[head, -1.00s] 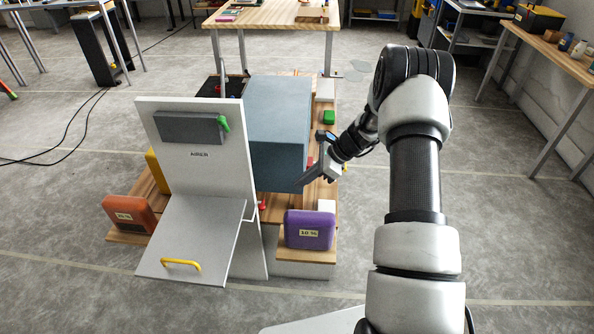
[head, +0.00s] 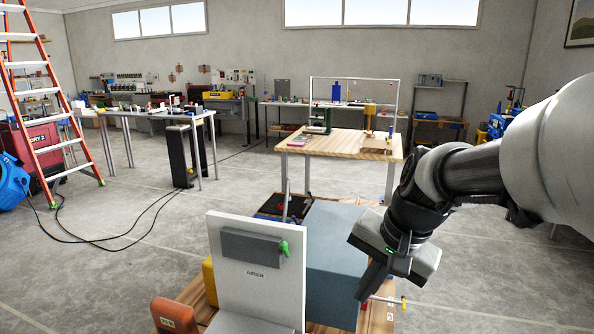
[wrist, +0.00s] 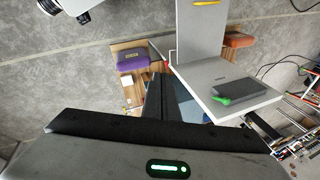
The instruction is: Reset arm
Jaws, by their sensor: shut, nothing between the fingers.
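My gripper (head: 362,297) is at the right in the head view. Its dark fingers point down and are shut with nothing between them. It hangs in front of the right side of the big blue-grey box (head: 334,240), in the picture; I cannot tell the gap in depth. My arm comes in from the right edge, raised and bent. In the wrist view, the dark edge of my gripper's body fills the bottom, and the workstation shows beyond it.
A white upright panel (head: 258,285) with a green knob (head: 284,248) stands left of the box. An orange container (head: 174,315) is at lower left. A purple container (wrist: 133,60) shows in the wrist view. A wooden table (head: 345,146) stands behind. Floor at right is clear.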

